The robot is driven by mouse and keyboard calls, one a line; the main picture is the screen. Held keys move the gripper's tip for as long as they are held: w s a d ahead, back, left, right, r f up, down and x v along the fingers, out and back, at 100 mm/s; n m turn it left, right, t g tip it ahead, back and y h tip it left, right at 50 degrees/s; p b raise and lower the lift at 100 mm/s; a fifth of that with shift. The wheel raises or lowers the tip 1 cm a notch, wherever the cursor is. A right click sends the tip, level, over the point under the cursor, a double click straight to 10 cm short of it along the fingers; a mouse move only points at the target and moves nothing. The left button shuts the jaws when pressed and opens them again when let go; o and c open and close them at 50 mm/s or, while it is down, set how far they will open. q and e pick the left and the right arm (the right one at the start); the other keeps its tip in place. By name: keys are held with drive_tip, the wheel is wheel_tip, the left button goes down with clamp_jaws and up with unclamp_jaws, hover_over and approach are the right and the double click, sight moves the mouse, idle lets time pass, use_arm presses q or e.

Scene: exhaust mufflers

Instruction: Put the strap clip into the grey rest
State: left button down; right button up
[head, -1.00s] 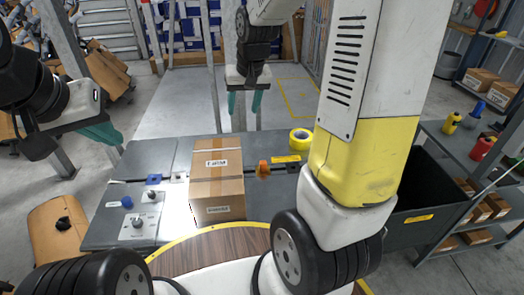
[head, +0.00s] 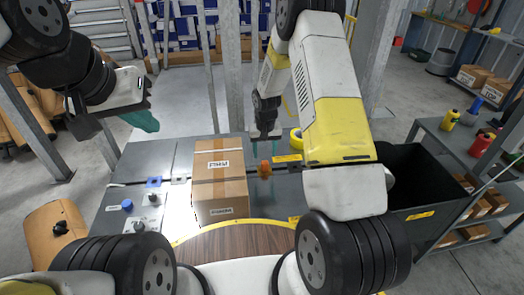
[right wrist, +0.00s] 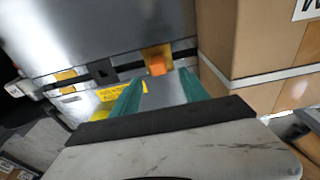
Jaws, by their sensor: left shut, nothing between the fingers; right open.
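An orange piece (head: 265,168), which looks like the strap clip, sits on the dark strap line across the grey table, just right of the carton. In the right wrist view the orange piece (right wrist: 157,64) shows beyond the fingertips, between their lines. My right gripper (head: 265,150) is open and empty, above and close to it, fingers pointing down. A small light grey piece (head: 180,178) left of the carton may be the grey rest; I cannot tell for sure. My left gripper (head: 143,121) is shut and empty, raised above the table's far left.
A taped carton (head: 220,182) stands mid-table, close beside the orange piece. A blue block (head: 153,182) and a knob panel (head: 145,215) are at left. A dark bin (head: 425,215) stands at right.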

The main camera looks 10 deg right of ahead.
sight(265, 162)
drive_tip(key=shift+w+f, duration=0.15)
drive_tip(key=shift+f, duration=1.15)
wheel_tip(265, 162, down, 5)
drive_tip(key=shift+w+d+f, duration=0.15)
clamp_jaws()
